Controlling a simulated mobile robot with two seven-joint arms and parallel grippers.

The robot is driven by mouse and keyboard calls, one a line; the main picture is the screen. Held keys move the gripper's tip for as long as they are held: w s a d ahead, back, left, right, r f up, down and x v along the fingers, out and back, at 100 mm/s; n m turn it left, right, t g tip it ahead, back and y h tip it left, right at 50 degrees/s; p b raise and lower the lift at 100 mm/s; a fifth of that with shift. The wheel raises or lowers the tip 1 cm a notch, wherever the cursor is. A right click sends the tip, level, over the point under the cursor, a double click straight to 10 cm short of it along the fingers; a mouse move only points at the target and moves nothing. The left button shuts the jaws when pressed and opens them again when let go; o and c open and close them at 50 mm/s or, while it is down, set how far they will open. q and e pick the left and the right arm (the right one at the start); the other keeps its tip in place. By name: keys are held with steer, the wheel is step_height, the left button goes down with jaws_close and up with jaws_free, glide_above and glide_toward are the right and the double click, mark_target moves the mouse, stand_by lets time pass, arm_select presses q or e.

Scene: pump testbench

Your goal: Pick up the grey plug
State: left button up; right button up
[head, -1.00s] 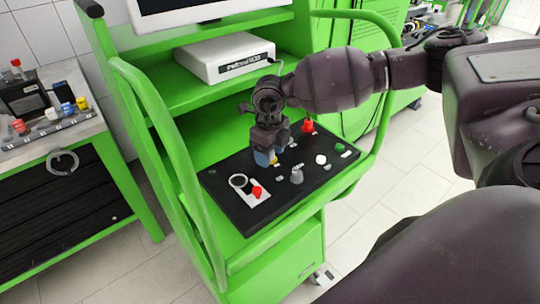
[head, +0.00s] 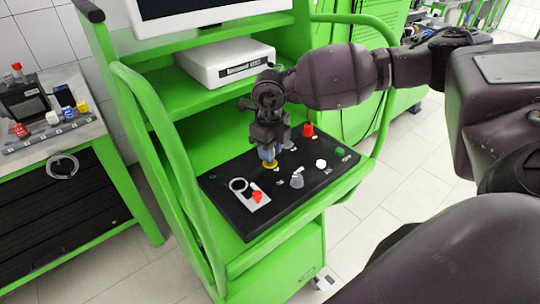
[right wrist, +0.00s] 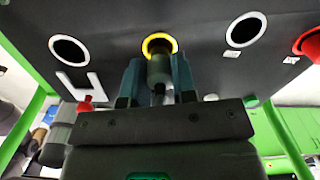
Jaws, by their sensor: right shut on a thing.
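My right gripper (head: 267,154) points down over the black panel (head: 236,214) of the green cart. Its bluish fingers are closed around the grey plug (right wrist: 159,68), which shows between them in the right wrist view. The plug's end is at the yellow-ringed socket (right wrist: 160,41); I cannot tell whether it is still inside. In the head view the fingers hide most of the plug, and the yellow ring shows just below them. My left gripper is not in view.
A grey knob (head: 297,179), a white button (head: 321,163), a red knob (head: 257,196) and a red button (head: 308,129) stand on the panel near the gripper. Green rails (head: 160,150) flank it. A white box (head: 225,62) sits on the shelf behind.

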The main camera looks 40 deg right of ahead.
step_height(320, 180, up, 18)
stand_by(0.3)
steer(key=shift+f, duration=0.15)
steer(key=w+d+f+p, duration=0.3)
steer(key=d+f+p, duration=0.2)
steer(key=d+f, duration=0.3)
step_height(320, 180, down, 2)
steer(key=shift+w+d, duration=0.15)
steer(key=shift+w, duration=0.15)
stand_by(0.6)
